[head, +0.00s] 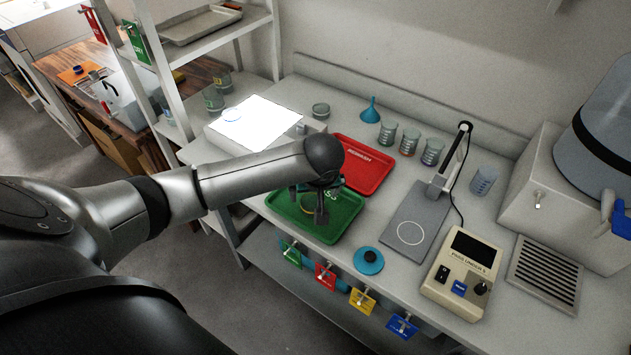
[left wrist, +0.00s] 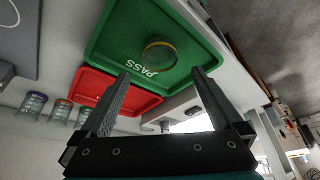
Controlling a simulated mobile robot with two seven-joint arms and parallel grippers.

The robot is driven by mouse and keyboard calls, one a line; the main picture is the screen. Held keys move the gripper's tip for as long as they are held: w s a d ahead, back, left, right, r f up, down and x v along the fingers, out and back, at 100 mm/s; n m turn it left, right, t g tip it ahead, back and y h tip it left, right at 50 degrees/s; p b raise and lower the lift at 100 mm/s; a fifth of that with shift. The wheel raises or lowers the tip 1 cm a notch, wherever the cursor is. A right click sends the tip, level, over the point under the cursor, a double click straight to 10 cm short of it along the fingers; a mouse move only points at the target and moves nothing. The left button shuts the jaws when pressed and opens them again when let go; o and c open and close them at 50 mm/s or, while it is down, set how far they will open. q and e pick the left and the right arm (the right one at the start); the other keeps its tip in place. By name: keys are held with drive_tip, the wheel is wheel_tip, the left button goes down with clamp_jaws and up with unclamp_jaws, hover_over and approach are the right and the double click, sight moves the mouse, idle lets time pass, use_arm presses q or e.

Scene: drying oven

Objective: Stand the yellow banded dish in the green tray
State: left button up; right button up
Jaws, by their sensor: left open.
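The green tray (head: 326,236) lies on the bench, marked PASS, and its raised rim shows in the left wrist view (left wrist: 95,50). The yellow banded dish (left wrist: 160,56) is a shallow round clear dish with a yellow rim. It stands in the green tray near the PASS lettering and looks level. In the head view only part of the dish (head: 307,209) shows beside my gripper. My left gripper (head: 317,205) is above the tray, open and empty, its fingers apart in the left wrist view (left wrist: 164,78) with the dish beyond the tips. My right gripper is out of view.
A red tray (head: 367,165) adjoins the green one at the back. Several banded beakers (head: 409,142) stand behind. A lit panel (head: 257,122) lies at the left. A grey stand plate (head: 410,228), a blue round object (head: 369,261) and a control box (head: 462,270) occupy the right.

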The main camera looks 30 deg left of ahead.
use_arm(q)
drive_tip(key=shift+p+v, duration=0.35)
drive_tip(key=shift+v, duration=2)
